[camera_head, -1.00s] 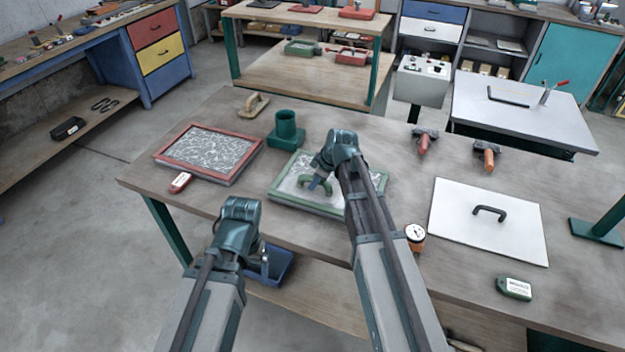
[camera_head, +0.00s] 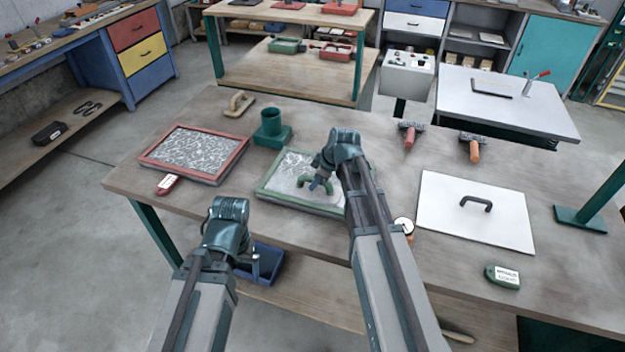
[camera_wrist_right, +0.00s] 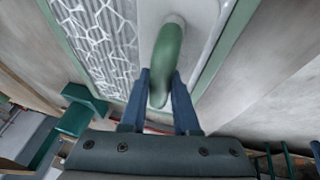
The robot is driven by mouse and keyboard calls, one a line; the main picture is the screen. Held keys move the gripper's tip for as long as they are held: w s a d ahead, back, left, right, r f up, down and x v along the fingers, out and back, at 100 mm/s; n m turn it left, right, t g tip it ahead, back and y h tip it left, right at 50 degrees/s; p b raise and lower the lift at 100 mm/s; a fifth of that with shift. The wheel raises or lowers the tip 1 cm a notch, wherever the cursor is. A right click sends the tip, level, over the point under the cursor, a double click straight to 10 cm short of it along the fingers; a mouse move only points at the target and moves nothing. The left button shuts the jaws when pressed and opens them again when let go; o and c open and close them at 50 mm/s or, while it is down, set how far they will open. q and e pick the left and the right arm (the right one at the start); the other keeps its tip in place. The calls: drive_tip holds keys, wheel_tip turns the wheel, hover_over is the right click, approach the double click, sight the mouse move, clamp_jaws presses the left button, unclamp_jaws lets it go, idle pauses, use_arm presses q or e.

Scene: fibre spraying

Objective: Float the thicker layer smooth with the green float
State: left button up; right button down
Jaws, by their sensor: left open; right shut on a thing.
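The green-framed tray (camera_head: 262,192) lies on the workbench with a pale, fibre-patterned layer (camera_head: 290,170) in it. The green float (camera_head: 303,182) is in the tray, its handle upright. In the right wrist view its green handle (camera_wrist_right: 167,60) stands on a smooth pale plate (camera_wrist_right: 203,14), with white strands over grey ribs to the left. My right gripper (camera_head: 322,182) is shut on the handle; its blue fingers (camera_wrist_right: 161,100) flank it. My left gripper (camera_head: 257,264) is open and empty at the bench's front edge, away from the tray. My right arm hides the tray's right part.
A red-framed tray (camera_head: 240,153) with a fibre layer lies left, with a red tag (camera_head: 167,185) before it. Behind stand a green cup holder (camera_head: 271,128) and a wooden-handled float (camera_head: 239,104).

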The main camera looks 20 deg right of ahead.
drive_tip(key=shift+s+d+r, duration=0.1)
drive_tip(key=shift+s+d, duration=0.3)
drive_tip(key=shift+d, duration=0.2)
drive_tip(key=shift+d, duration=0.1)
drive_tip(key=shift+s+d, duration=0.55)
drive_tip(key=shift+d, duration=0.2)
drive_tip(key=shift+s+d, duration=0.55)
drive_tip(key=shift+d, duration=0.2)
drive_tip(key=shift+r, duration=0.1)
wheel_tip(320, 180, up, 7)
drive_tip(key=p, duration=0.7)
drive_tip(key=shift+w, duration=0.1)
